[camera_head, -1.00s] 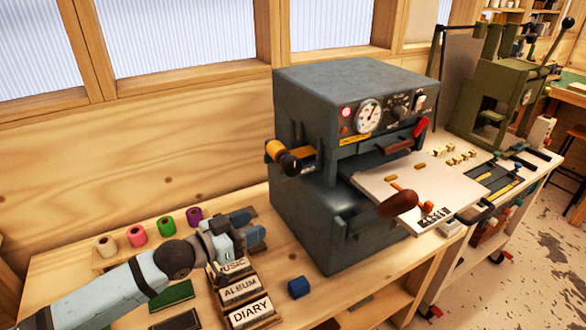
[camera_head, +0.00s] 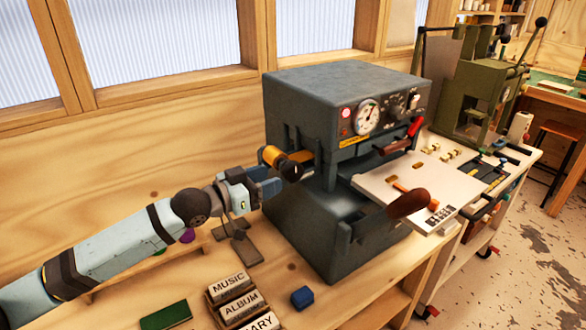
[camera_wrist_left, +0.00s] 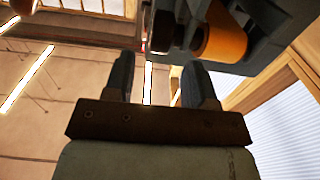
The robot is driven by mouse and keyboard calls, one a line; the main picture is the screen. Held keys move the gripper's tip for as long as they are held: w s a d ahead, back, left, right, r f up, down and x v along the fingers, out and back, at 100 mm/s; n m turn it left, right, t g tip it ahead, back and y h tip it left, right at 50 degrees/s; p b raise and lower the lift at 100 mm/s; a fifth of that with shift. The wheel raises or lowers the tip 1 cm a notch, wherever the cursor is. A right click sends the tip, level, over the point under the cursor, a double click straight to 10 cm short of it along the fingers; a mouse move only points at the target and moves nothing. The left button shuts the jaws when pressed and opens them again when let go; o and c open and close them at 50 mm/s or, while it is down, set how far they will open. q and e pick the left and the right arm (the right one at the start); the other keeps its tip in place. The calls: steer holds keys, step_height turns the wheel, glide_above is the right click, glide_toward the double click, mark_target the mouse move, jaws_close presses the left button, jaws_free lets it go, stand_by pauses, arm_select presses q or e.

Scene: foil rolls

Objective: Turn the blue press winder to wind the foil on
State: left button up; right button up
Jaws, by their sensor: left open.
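The blue-grey press (camera_head: 345,95) stands on the wooden bench. A gold foil roll (camera_head: 272,155) with a dark winder knob (camera_head: 291,170) on its end sticks out from the press's left side. My left gripper (camera_head: 268,184) is open, just below and left of the knob; contact cannot be told in the head view. In the left wrist view, the open fingers (camera_wrist_left: 158,62) have nothing between them. The dark knob (camera_wrist_left: 166,30) and gold roll (camera_wrist_left: 224,42) show beyond the fingertips. My right gripper is not in view.
Stamp blocks marked MUSIC (camera_head: 228,283) and ALBUM (camera_head: 241,308), a green book (camera_head: 164,315) and a small blue block (camera_head: 302,297) lie on the bench. A purple foil roll (camera_head: 187,236) is partly hidden by my left arm. An olive press (camera_head: 478,95) stands at the right.

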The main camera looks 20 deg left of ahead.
mark_target(284, 173)
arm_select(q)
steer(key=x, duration=0.7)
steer(key=shift+w, duration=0.1)
steer(key=shift+p, duration=0.3)
steer(key=c, duration=0.9)
